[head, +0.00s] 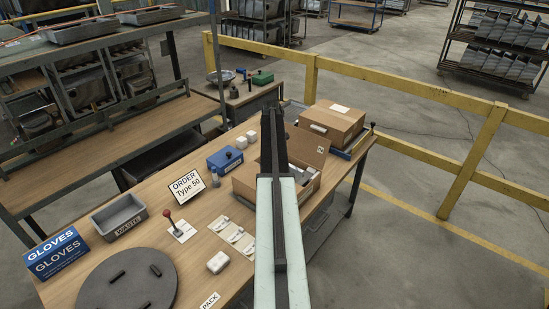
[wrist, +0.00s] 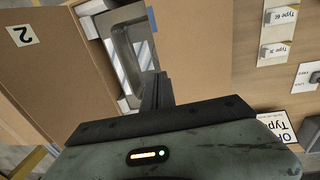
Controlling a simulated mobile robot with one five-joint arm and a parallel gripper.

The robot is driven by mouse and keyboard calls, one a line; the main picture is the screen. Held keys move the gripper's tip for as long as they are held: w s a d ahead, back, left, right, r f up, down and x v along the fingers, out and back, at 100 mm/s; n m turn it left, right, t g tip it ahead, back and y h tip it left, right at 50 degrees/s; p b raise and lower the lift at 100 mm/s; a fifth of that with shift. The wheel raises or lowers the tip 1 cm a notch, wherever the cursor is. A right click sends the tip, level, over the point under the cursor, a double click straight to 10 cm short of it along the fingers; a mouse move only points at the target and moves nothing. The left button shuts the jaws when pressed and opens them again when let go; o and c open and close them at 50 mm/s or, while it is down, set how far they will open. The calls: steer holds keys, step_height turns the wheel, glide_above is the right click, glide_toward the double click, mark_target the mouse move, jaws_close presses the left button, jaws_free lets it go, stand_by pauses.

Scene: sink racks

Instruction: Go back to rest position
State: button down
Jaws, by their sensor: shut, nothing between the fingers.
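My gripper (head: 271,112) reaches forward over the workbench in the head view, with its fingers together and nothing between them. In the wrist view the gripper (wrist: 157,78) shows as a dark closed pair of fingers over the edge of an open cardboard box (wrist: 92,22). In the head view this open box (head: 248,184) is partly hidden behind my arm. Inside the box a grey metal sink-like part (wrist: 126,40) and pale packing pieces show. A box flap marked 2 (wrist: 35,50) stands out to the left in the wrist view.
A closed carton (head: 333,123) stands behind the open box. The bench (head: 150,215) also holds a grey waste bin (head: 118,216), an order sign (head: 187,187), a red-knobbed lever (head: 168,215), a dark turntable (head: 110,285) and a gloves box (head: 55,253). A yellow rail (head: 400,95) runs behind and right.

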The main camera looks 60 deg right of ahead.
step_height(320, 180, up, 8)
steer(key=p, duration=0.6)
steer(key=shift+f, duration=0.15)
